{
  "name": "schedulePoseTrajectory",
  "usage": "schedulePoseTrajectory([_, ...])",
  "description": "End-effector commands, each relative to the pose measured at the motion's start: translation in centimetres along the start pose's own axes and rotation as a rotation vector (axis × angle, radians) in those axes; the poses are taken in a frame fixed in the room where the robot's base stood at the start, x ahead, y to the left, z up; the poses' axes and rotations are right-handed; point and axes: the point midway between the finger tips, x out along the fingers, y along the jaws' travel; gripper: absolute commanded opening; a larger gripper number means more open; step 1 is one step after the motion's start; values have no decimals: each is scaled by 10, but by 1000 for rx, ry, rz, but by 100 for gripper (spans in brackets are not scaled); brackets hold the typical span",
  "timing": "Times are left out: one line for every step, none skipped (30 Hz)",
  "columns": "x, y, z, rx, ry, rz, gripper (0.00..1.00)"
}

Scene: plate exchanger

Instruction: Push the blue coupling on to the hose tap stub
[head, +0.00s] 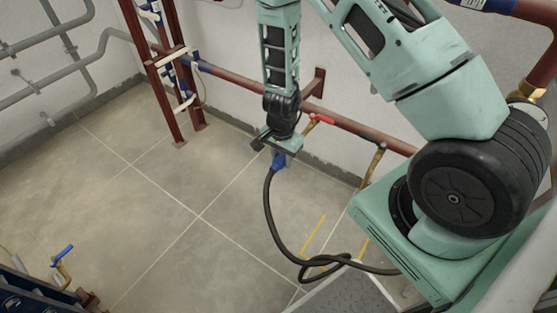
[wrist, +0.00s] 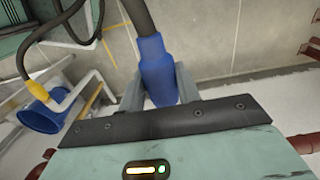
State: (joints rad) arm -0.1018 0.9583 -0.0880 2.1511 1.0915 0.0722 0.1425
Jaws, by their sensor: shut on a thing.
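The blue coupling (head: 279,162) hangs below my gripper (head: 281,151) in the head view, with a black hose (head: 268,205) running down from it. In the wrist view the blue coupling (wrist: 157,72) sits between the two grey fingers of my gripper (wrist: 158,83), which are shut on it. The hose leaves its far end. A tap with a red handle (head: 322,119) and a brass body (head: 308,127) is on the wall pipe, just right of and behind my gripper. Its stub end is not clear. The coupling appears apart from the tap.
A red-brown pipe (head: 345,123) runs along the wall behind my gripper. A brass branch (head: 373,163) hangs from it at the right. The hose loops on the floor beside a dark step plate (head: 345,293). A red-brown post frame (head: 165,75) stands left. The left floor is open.

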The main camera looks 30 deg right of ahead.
Motion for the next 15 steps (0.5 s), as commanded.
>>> schedulePoseTrajectory([0,-1,-4,4,1,-2,0])
schedulePoseTrajectory([0,-1,-6,4,1,-2,0])
schedulePoseTrajectory([0,-1,-8,4,2,-2,0])
schedulePoseTrajectory([0,-1,-10,4,2,-2,0])
schedulePoseTrajectory([0,0,-12,4,2,-2,0])
schedulePoseTrajectory([0,0,-14,4,2,-1,0])
schedulePoseTrajectory([0,0,-16,4,2,-1,0])
schedulePoseTrajectory([0,0,-17,4,2,-1,0])
schedulePoseTrajectory([0,0,-19,4,2,-1,0])
schedulePoseTrajectory([0,0,-21,3,1,0,0])
schedulePoseTrajectory([0,0,-22,3,1,-1,0])
schedulePoseTrajectory([0,0,-24,3,1,-1,0])
schedulePoseTrajectory([0,0,-26,3,1,-1,0])
schedulePoseTrajectory([0,0,-27,3,1,-1,0])
schedulePoseTrajectory([0,0,-29,4,1,-2,0])
